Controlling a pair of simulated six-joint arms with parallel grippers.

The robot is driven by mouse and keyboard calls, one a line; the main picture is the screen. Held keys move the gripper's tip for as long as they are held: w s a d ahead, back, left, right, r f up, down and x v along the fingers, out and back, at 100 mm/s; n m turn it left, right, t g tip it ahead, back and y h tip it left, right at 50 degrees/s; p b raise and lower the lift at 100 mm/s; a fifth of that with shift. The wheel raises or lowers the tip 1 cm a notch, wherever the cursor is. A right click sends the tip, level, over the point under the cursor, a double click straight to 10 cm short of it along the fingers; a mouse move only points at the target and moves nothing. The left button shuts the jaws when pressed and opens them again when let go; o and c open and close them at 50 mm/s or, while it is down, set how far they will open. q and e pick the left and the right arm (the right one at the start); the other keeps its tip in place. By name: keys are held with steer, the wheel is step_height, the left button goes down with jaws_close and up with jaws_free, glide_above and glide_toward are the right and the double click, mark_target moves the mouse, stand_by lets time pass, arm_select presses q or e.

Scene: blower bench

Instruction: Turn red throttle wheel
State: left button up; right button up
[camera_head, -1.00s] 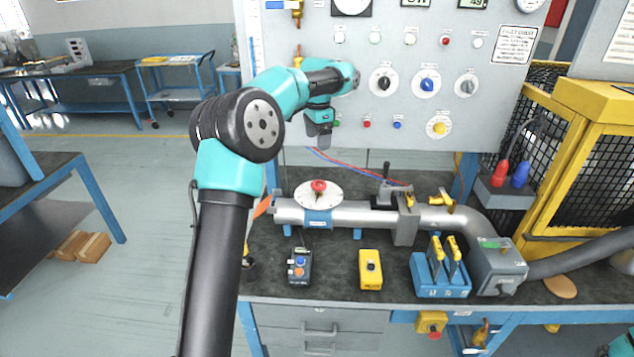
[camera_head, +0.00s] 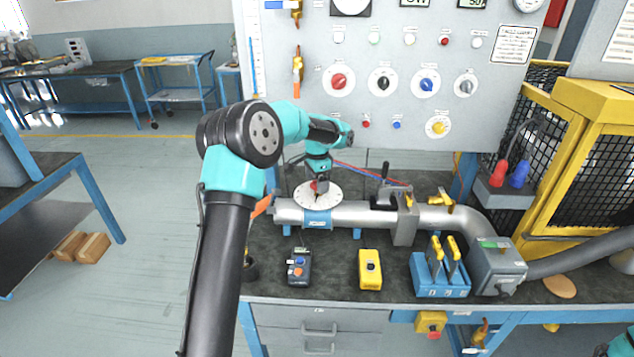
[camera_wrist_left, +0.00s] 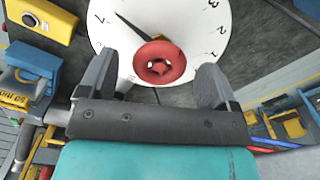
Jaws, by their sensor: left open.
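The red throttle wheel (camera_wrist_left: 159,62) stands on a round white dial (camera_wrist_left: 209,20) with numbers and a dark pointer. In the head view the dial (camera_head: 333,196) lies flat above the grey pipe, and the wheel is mostly hidden by my left gripper (camera_head: 318,184). In the left wrist view my left gripper (camera_wrist_left: 155,80) is open, with one finger on each side of the wheel. The fingers look apart from the wheel's rim; I cannot tell their exact height against it. My right gripper is not in view.
A control box (camera_head: 299,267), a yellow button box (camera_head: 370,269) and a blue lever block (camera_head: 440,275) stand in front. The panel (camera_head: 330,110) rises behind.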

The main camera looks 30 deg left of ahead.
arm_select(q)
steer(key=shift+f, duration=0.3)
steer(key=shift+c, duration=0.4)
steer(key=c, duration=0.8)
steer(key=shift+n, duration=0.9)
steer(key=shift+c, duration=0.2)
steer(key=o, duration=0.9)
step_height(320, 180, up, 18)
steer(key=shift+f, duration=0.25)
